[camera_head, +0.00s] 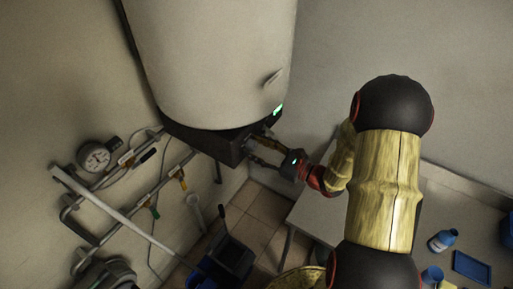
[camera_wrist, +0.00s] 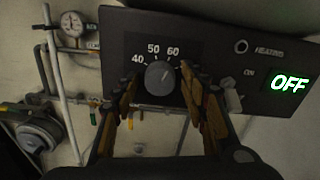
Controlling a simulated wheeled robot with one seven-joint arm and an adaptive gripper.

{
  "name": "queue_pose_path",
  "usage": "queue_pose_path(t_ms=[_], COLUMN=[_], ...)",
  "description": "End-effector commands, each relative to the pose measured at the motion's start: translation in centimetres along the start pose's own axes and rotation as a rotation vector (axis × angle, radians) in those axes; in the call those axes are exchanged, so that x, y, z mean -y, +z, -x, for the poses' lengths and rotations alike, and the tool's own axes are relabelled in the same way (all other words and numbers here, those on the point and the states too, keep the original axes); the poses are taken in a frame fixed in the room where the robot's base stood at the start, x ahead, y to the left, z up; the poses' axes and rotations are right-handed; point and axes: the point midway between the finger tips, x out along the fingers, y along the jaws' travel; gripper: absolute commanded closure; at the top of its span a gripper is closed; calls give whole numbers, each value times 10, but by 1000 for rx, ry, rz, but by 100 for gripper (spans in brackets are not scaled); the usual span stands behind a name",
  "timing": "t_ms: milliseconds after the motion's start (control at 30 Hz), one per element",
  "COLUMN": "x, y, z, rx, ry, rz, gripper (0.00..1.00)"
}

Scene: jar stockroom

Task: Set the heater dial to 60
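The heater (camera_head: 215,60) is a large pale tank on the wall with a dark control box (camera_head: 215,142) under it. In the wrist view its black panel (camera_wrist: 220,45) carries a round grey dial (camera_wrist: 160,76). The numbers 40, 50 and 60 show around the dial; other marks are hidden by a finger. A faint light line on the dial slants up and right, roughly toward 60. A green display (camera_wrist: 289,84) reads OFF. My gripper (camera_wrist: 158,80) is open, with one finger on each side of the dial; contact cannot be told. In the head view my gripper (camera_head: 264,146) is at the box.
Pipes with valves and a pressure gauge (camera_head: 95,156) run along the wall at left. A dark bin (camera_head: 232,258) stands on the tiled floor below.

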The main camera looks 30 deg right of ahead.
Motion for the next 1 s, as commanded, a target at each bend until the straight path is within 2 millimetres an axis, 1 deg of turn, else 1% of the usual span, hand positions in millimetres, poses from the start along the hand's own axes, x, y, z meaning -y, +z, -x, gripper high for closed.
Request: queue_pose_path(t_ms=[333,467,567,800,1000], x=[0,1,2,2,2], y=[0,0,0,0,0], z=[1,10,23,67,98], rx=[1,0,-1,-1,0], ry=[0,-2,-4,-6,-5], rz=[1,1,2,1,1], gripper=[52,52,52,52,52])
